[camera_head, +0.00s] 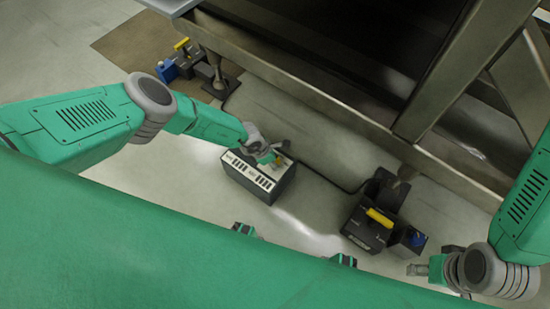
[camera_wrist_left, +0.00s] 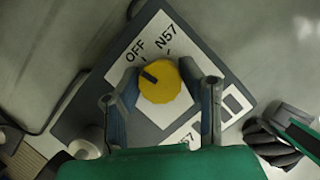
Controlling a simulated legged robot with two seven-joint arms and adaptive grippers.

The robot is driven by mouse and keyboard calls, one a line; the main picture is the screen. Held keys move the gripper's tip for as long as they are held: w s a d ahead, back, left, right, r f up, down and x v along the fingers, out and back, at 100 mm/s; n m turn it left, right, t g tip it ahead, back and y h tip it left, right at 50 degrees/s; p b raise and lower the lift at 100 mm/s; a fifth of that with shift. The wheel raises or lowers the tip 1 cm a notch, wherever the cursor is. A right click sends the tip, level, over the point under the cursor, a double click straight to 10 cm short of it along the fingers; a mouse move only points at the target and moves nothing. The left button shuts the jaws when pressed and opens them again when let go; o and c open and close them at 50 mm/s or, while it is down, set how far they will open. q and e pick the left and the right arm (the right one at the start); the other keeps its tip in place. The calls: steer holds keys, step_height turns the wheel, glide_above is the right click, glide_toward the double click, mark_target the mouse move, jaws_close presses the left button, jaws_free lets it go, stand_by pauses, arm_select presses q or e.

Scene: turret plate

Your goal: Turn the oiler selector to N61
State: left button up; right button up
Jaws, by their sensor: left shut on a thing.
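The oiler selector is a round yellow knob (camera_wrist_left: 165,90) on a grey and white panel (camera_wrist_left: 92,102) in the left wrist view. A dark mark on the knob points to the upper left, near the OFF label. An N57 label lies right of OFF; a lower label is partly hidden. My left gripper (camera_wrist_left: 163,98) has a finger on each side of the knob and is shut on it. In the head view my left gripper (camera_head: 268,156) is over the top of a dark box (camera_head: 284,184) with a white front. My right gripper (camera_head: 430,268) is at the lower right, away from the box.
A black unit with a yellow handle (camera_head: 380,217) stands to the right of the box. Another unit with a blue part (camera_head: 167,70) and yellow handle stands at the upper left. A metal frame (camera_head: 300,85) runs behind. Grey floor lies between the units.

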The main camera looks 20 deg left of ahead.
arm_select(q)
steer(key=n+p, duration=0.2)
steer(key=p, duration=0.1)
steer(key=shift+r+n+t+y, duration=0.25)
steer(key=shift+n+t+y, duration=0.05)
steer(key=shift+n+t, duration=0.1)
steer(key=shift+w+n+t+y+p, duration=0.1)
steer(key=shift+n+t+y+p, duration=0.2)
steer(key=shift+n+p, duration=0.45)
steer(key=n+y, duration=0.1)
steer(key=n, duration=0.2)
steer(key=shift+d+f, duration=0.1)
steer(key=shift+f, duration=0.05)
steer(key=shift+f+n+t+y, duration=0.1)
steer(key=shift+n+t+y, duration=0.25)
steer(key=shift+n, duration=1.1)
steer(key=o, duration=1.1)
steer(key=shift+o, duration=0.2)
